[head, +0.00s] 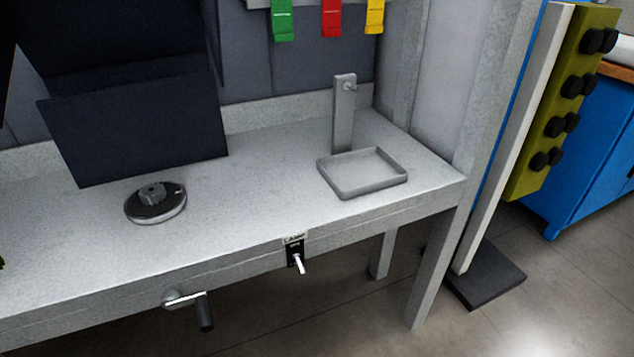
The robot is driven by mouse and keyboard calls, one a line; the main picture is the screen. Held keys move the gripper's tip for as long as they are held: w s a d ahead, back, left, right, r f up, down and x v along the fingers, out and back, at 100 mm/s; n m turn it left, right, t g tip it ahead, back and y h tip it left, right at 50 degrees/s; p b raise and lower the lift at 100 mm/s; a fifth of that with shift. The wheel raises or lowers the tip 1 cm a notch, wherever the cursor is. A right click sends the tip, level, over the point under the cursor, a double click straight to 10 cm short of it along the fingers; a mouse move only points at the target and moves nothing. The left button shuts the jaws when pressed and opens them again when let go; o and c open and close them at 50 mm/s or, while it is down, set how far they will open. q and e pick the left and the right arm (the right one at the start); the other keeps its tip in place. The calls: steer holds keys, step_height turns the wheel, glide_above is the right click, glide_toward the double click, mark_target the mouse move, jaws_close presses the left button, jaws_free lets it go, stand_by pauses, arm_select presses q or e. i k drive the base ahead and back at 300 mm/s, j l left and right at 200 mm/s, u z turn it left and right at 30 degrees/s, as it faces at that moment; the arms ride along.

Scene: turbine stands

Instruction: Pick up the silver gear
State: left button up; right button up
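A small grey, toothed piece (152,194), which looks like the silver gear, sits on top of a round dark disc with a light rim (158,212). The disc rests on the grey workbench (250,210), left of the middle of the view. Whether the gear is separate from the disc is too small to tell. Neither of my grippers is in view.
Dark panels (135,130) stand close behind the disc. A shallow grey tray (345,191) lies at right, before an upright post (343,115). A crank handle (190,300) and a lever switch (296,252) stick out from the front edge. The bench between disc and tray is clear.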

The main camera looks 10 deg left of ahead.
mark_target(153, 193)
steer(key=u, duration=1.3)
